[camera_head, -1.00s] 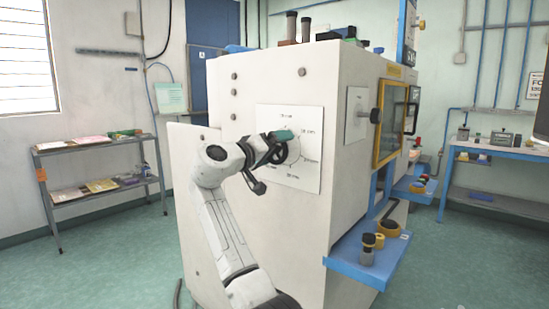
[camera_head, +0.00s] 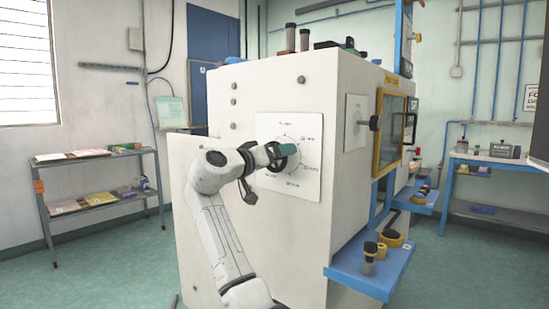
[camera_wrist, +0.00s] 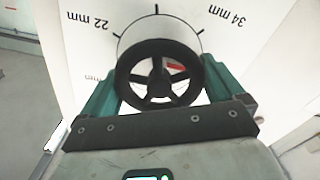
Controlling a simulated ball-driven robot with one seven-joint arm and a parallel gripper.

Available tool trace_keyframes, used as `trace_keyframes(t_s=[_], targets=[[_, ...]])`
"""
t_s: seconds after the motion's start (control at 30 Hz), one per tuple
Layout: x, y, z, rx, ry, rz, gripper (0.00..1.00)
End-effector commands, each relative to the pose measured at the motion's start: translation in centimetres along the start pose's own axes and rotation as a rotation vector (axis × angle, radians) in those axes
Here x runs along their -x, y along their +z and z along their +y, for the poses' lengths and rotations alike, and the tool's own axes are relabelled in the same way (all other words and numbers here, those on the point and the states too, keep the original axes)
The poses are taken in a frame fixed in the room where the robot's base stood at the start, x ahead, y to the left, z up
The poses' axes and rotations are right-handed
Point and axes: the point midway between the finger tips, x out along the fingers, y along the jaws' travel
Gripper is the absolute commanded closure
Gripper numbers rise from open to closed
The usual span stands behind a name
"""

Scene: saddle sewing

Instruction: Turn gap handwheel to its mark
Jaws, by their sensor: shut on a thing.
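The gap handwheel (camera_wrist: 160,76) is black, round and spoked, and sits between the two green fingers of my gripper (camera_wrist: 163,82) in the wrist view. The fingers are shut on its rim from both sides. A red mark (camera_wrist: 175,67) shows between the spokes, right of the hub and slightly above it. Behind the wheel is a white dial plate (camera_wrist: 260,55) with tick marks and labels, "22 mm" at left and "34 mm" at right. In the head view my gripper (camera_head: 281,152) covers part of the handwheel on the dial plate (camera_head: 305,182). Which label is the target is not shown.
The plate is on the side of a large white machine (camera_head: 275,95). A second plate with a knob (camera_head: 374,122) and a yellow-framed window (camera_head: 392,125) are to the right. A blue shelf (camera_head: 350,277) juts out below. A rack (camera_head: 100,150) stands at left.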

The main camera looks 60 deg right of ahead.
Motion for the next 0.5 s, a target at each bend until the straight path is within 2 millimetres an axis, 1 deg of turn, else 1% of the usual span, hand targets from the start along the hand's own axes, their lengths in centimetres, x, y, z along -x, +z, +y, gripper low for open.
trace_keyframes(t_s=[0.13,0.17,0.2,0.4,0.5], targets=[[0.04,0.10,-0.13,0.003,-0.002,-0.001,0.35],[0.05,0.09,-0.13,0.003,-0.002,-0.001,0.03],[0.05,0.08,-0.13,0.003,-0.002,-0.001,0.00],[0.06,-0.03,-0.06,0.002,-0.002,0.001,0.00],[0.45,-0.07,-0.07,0.001,-0.002,0.002,0.00]])
